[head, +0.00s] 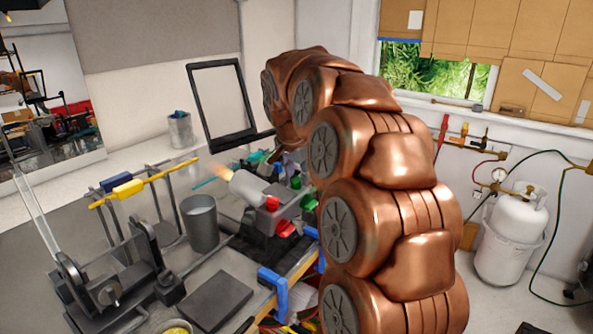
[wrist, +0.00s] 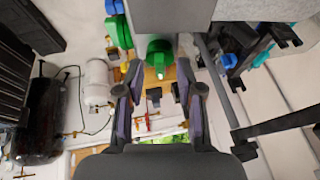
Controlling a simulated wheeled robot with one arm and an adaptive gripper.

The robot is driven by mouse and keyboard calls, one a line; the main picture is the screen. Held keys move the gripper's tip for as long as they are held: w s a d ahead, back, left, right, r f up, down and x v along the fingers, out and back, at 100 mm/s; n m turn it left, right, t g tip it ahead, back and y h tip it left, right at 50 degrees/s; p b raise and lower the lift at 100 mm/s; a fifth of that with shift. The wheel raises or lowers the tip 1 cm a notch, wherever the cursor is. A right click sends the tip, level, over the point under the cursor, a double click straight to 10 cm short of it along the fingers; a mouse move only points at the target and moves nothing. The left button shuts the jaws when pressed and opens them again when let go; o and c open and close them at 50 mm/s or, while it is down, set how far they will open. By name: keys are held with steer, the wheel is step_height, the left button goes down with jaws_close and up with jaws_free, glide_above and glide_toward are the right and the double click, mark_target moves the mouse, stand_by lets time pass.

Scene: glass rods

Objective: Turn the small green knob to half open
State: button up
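In the wrist view, my gripper (wrist: 159,75) is open, with its two fingers spread to the left and right. A green knob (wrist: 160,57) sits between the fingertips, with a visible gap on each side. Its top meets the grey block of the burner (wrist: 175,14). Another green knob (wrist: 122,32) is to the left, outside the fingers. In the head view, the burner (head: 248,187) has a white barrel and a flame, with green knobs (head: 308,202) and red knobs (head: 285,229) on its body. My copper arm hides most of my gripper there.
A metal cup (head: 201,224) and a yellow rod (head: 145,183) on a stand are left of the burner. A black frame (head: 220,104) stands behind. A blue clamp (head: 272,290) is at the bench edge. A white gas tank (head: 512,235) stands at right.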

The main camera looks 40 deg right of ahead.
steer(key=shift+f, duration=0.15)
jaws_close()
stand_by(0.4)
